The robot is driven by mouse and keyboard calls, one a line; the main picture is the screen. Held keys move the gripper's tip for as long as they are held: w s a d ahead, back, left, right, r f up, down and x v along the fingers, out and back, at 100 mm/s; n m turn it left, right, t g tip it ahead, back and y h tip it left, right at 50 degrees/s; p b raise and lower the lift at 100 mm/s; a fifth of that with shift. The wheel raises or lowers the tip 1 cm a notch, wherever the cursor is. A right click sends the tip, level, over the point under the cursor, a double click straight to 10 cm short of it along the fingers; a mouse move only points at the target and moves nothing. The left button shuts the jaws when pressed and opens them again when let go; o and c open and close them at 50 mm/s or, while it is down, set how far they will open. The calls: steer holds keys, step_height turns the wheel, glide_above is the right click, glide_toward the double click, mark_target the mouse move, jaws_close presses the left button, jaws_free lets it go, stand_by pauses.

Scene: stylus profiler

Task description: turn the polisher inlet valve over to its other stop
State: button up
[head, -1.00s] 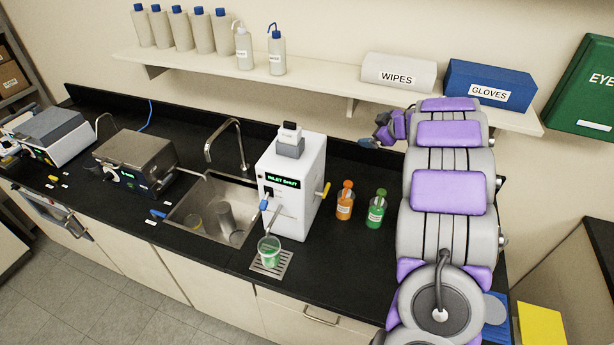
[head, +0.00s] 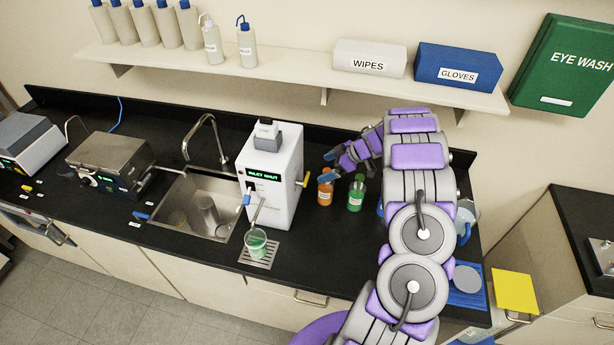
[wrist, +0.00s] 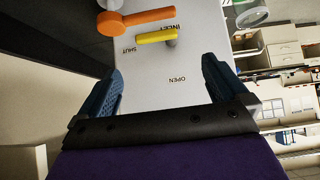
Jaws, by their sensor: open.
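The white polisher (head: 271,180) stands on the counter right of the sink, its display reading INLET SHUT. The yellow inlet valve handle (head: 305,180) is on its right side. In the wrist view the yellow handle (wrist: 155,38) lies beside an orange rounded part (wrist: 138,19), whose nature I cannot tell. The handle's free end is by the SHUT mark; the OPEN mark is apart from it. My gripper (wrist: 164,68) is open and empty, facing this panel, with the handle ahead of its fingers and untouched. In the head view my gripper (head: 331,167) is right of the polisher.
An orange bottle (head: 325,190) and a green bottle (head: 356,195) stand close below my gripper. A cup of green liquid (head: 256,242) sits on a drip grate before the polisher. The shelf (head: 300,84) runs above. The sink (head: 188,215) is to the left.

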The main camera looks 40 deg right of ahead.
mark_target(306, 178)
steer(key=p+x, duration=0.1)
steer(key=x, duration=0.8)
steer(key=shift+w+a+f, duration=0.1)
steer(key=shift+a+f, duration=0.05)
steer(key=shift+a, duration=0.2)
steer(key=shift+d+f, duration=0.15)
steer(key=shift+d, duration=0.5)
steer(key=shift+d+f, duration=0.15)
steer(key=shift+d, duration=0.45)
steer(key=shift+c, duration=1.9)
steer(key=shift+a+r, duration=0.2)
steer(key=shift+a, duration=0.6)
steer(key=c, duration=0.4)
steer(key=shift+c, duration=1.1)
steer(key=shift+d, duration=0.15)
steer(key=shift+c, duration=0.2)
